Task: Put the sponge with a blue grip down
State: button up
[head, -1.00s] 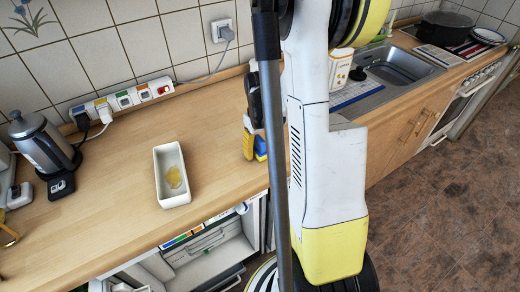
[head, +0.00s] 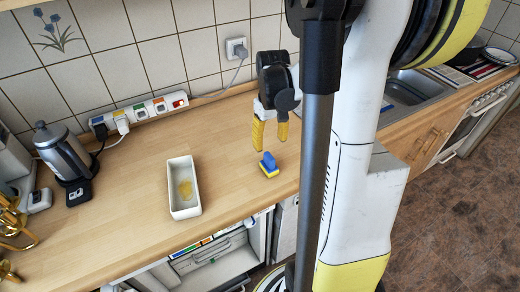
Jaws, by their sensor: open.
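The sponge with a blue grip (head: 269,165) rests on the wooden counter, its yellow side down and its blue grip up. My gripper (head: 269,143) has two yellow fingers pointing down. It is open and empty, just above and behind the sponge, apart from it as far as I can see.
A kettle (head: 62,152) and a power strip (head: 140,112) are at the back left. An open drawer or cabinet (head: 215,252) lies below the counter's front edge. The counter between dish and sponge is clear.

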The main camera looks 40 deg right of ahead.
jog(key=s+a+r+n+t, duration=0.1)
jog(key=a+r+t, duration=0.1)
jog(key=a, duration=0.6)
jog(key=s+a+r+t, duration=0.2)
jog(key=a+r, duration=0.3)
jog(key=a, duration=0.4)
jog(key=s+a+r+n+t, duration=0.1)
jog(key=s+a+r+t, duration=0.1)
jog(key=a, duration=0.6)
notch_tip(320, 180, up, 2)
jog(key=shift+s+a+n+t, duration=0.2)
jog(key=shift+n+t, duration=0.1)
jog(key=shift+t, duration=0.3)
